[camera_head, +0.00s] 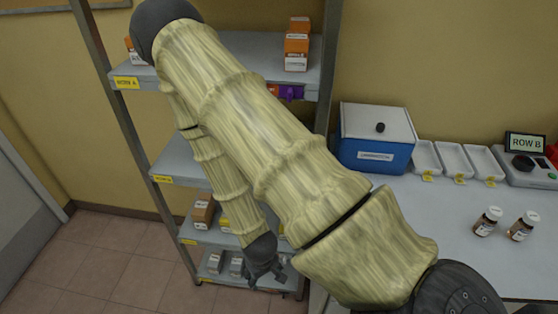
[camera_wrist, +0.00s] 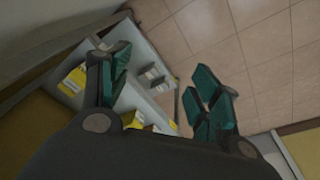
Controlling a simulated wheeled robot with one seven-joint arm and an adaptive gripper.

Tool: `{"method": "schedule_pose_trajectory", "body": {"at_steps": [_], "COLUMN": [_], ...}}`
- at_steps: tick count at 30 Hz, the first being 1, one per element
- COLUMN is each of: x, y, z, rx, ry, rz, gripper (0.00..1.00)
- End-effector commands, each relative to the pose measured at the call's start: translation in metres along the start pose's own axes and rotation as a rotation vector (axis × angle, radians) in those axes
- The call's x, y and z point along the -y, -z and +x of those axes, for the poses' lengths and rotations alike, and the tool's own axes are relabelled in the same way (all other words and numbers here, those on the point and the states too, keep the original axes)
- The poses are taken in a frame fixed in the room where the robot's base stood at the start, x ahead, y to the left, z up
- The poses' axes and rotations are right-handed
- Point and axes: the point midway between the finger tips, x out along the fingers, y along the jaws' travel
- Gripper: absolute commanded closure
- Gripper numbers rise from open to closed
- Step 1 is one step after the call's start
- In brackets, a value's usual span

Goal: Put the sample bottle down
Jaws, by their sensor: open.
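Two brown sample bottles with white caps and pale labels stand upright on the bench at the right of the head view: one bottle (camera_head: 487,221) on the left and another bottle (camera_head: 522,226) beside it. My gripper (camera_head: 266,279) hangs low by the bottom shelves, well away from both bottles. In the wrist view my gripper (camera_wrist: 165,88) has its dark green fingers spread wide, with nothing held between them. No bottle shows in the wrist view.
The metal shelf rack (camera_head: 157,156) holds several boxes. On the bench (camera_head: 425,225) stand a blue box with a white lid (camera_head: 376,150), white trays (camera_head: 457,160) and a device with a "ROW B" screen (camera_head: 525,142). The bench front left of the bottles is clear.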

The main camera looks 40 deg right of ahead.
Motion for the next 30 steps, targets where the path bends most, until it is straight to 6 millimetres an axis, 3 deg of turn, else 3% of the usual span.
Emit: {"method": "schedule_pose_trajectory", "body": {"at_steps": [1, 6, 12, 24, 29, 30], "x": [0.004, 0.015, 0.024, 0.026, 0.027, 0.027], "y": [-0.023, -0.081, -0.122, -0.131, -0.132, -0.133], "z": [0.01, 0.032, 0.043, 0.045, 0.057, 0.06], "rx": [0.027, 0.079, 0.113, 0.118, 0.118, 0.118], "ry": [0.012, 0.051, 0.081, 0.088, 0.088, 0.088], "rz": [-0.019, -0.08, -0.119, -0.129, -0.129, -0.129], "gripper": [0.37, 0.37, 0.37, 0.37, 0.37, 0.43]}}
